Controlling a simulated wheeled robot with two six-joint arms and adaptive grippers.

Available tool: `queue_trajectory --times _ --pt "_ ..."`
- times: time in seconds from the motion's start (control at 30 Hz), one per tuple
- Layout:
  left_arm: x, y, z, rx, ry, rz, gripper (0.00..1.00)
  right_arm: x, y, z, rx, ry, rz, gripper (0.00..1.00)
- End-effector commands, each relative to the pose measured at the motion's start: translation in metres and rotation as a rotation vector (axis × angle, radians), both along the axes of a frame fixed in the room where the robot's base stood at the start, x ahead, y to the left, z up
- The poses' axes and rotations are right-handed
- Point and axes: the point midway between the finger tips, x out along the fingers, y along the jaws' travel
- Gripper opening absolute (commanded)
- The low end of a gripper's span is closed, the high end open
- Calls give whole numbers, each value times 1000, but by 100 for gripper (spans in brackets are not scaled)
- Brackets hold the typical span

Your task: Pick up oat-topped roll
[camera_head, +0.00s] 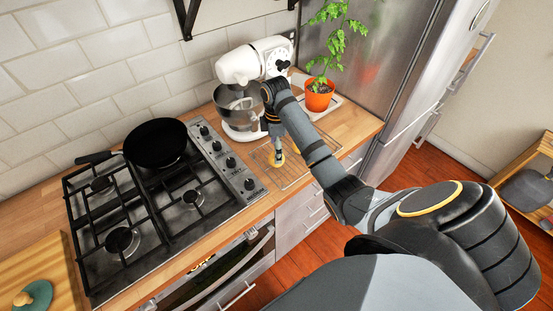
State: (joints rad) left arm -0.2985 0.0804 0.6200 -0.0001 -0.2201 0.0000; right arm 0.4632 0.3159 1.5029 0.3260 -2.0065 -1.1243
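My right gripper (276,153) points down over a wire rack (298,175) on the wooden counter, just right of the stove. A small yellow-tan round thing (277,161), possibly the oat-topped roll, shows at its fingertips. It is too small to tell its topping, or whether the fingers are around it or only above it. I cannot tell if the fingers are open or shut. My forearm hides part of the rack. My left gripper is out of view.
A white stand mixer (256,62) with a steel bowl stands close behind my gripper. A potted plant (319,97) stands to the right. A black pan (155,143) sits on the gas stove (189,188). A wooden board (45,262) and teal disc (38,294) lie lower left.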

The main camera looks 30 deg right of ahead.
Motion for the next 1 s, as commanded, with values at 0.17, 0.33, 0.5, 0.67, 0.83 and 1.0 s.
queue_trajectory --times 0.17,0.33,0.5,0.67,0.83,1.0 --pt "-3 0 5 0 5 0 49 -2 3 -28 2 4 0 80" --pt "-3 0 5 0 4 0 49 -1 3 -35 0 1 1 80" --pt "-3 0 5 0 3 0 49 -1 3 -35 0 1 0 73" --pt "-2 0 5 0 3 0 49 -1 3 -35 0 1 0 52" --pt "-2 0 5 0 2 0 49 -1 3 -35 0 1 0 36" --pt "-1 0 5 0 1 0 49 -1 3 -35 0 1 0 35"
